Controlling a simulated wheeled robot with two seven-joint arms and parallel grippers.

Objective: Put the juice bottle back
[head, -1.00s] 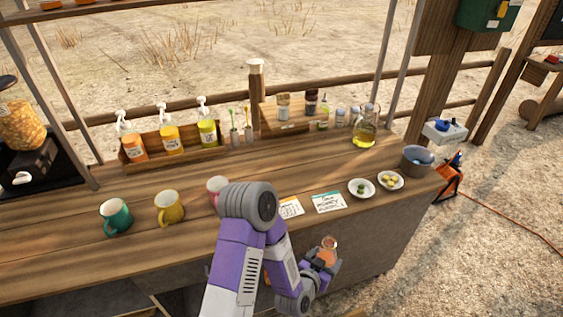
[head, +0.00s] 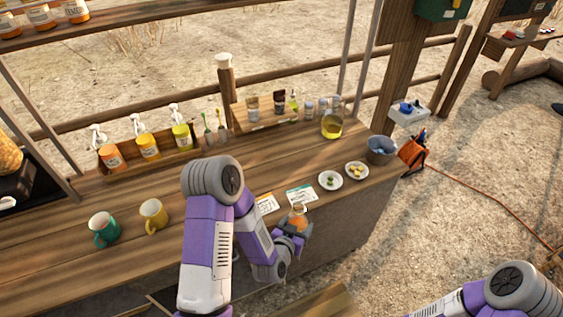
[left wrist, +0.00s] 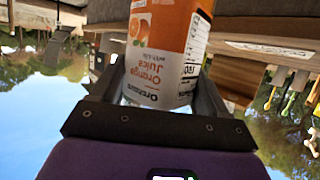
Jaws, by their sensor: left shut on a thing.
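The orange juice bottle (head: 298,219) has a clear top and orange contents. It is in my left gripper (head: 292,229), beside the front edge of the wooden counter (head: 210,265) near the cards. In the left wrist view the bottle (left wrist: 168,50) fills the middle, its orange and white label upside down, between the fingers of my left gripper (left wrist: 160,95). The gripper is shut on it. My right arm shows at the lower right of the head view, but its gripper is outside the picture.
Two cards (head: 301,195), small plates (head: 330,180) and a grey pot (head: 380,150) lie near the counter's right end. Green (head: 104,229) and yellow (head: 153,213) mugs stand left. Pump bottles (head: 147,146) stand behind. Similar orange-labelled bottles (head: 40,16) stand on the upper shelf.

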